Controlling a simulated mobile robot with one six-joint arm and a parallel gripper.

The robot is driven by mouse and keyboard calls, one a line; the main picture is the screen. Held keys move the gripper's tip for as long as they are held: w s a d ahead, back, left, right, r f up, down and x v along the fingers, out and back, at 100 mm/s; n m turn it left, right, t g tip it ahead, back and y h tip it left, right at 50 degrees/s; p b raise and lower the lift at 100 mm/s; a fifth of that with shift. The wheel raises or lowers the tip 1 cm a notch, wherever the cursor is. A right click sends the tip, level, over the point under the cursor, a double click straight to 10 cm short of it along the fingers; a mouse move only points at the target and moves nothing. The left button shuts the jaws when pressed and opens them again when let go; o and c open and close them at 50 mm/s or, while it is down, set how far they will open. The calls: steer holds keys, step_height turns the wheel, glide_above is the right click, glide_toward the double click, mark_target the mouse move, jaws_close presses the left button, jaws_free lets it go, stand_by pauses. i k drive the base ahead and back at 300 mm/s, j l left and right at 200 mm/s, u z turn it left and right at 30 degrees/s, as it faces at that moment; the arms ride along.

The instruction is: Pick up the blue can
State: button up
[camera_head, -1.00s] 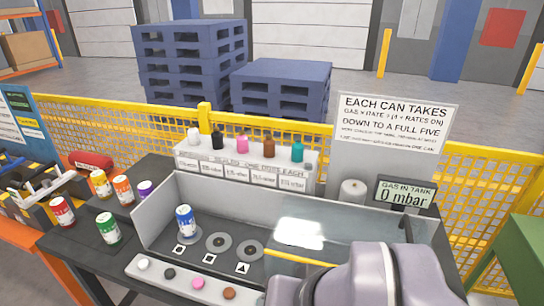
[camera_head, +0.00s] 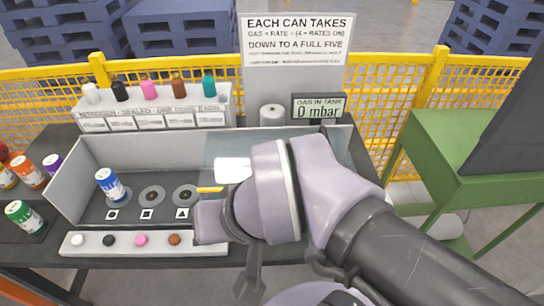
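The blue can (camera_head: 110,186), with a white label band, stands in the left part of the grey open-fronted bay (camera_head: 130,157), at the left end of a row with two round dark discs (camera_head: 152,196). It leans slightly in the picture. Nothing touches it. My lilac wrist and dark arm reach in from the lower right and end to the right of the can, well apart from it. My gripper's fingers cannot be made out; a dark grey part hangs below the wrist, and I cannot tell whether it belongs to the gripper.
Green (camera_head: 24,217), orange (camera_head: 30,173) and purple cans stand left of the bay. A white strip (camera_head: 90,250) with coloured knobs runs along its front. A shelf of small bottles (camera_head: 150,105) stands behind. A display (camera_head: 318,108) reads 0 mbar. A green stand (camera_head: 460,150) is at right.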

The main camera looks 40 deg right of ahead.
mark_target(108, 180)
steer(key=i+j+u, duration=0.25)
steer(key=i+j, duration=0.4)
steer(key=i+j+u, duration=0.3)
steer(key=i+j, duration=0.4)
